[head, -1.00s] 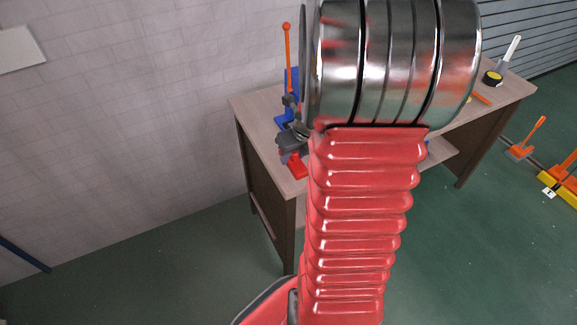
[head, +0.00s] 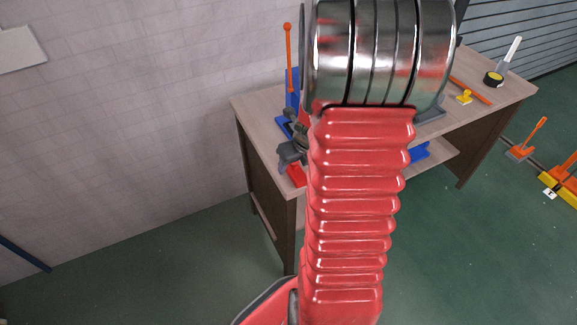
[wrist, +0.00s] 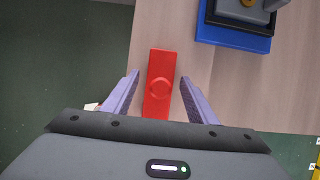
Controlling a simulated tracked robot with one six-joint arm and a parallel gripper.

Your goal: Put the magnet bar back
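A flat red bar with a round boss in its middle, which I take for the magnet bar (wrist: 158,84), lies on the wooden table top in the wrist view. A red piece (head: 297,176), likely the same bar, shows at the table's near left corner in the head view. My gripper (wrist: 159,77) is open, with one finger on each side of the bar. A gap shows between each finger and the bar. I cannot tell how high the fingers are above the table. In the head view, my arm hides much of the gripper and table.
A blue base with a grey part (wrist: 233,30) stands right of the bar in the wrist view. A blue tool with an orange-handled lever (head: 289,60) stands at the table's back left. A yellow piece (head: 464,97), an orange bar and a black-and-yellow roll (head: 493,79) lie on the right.

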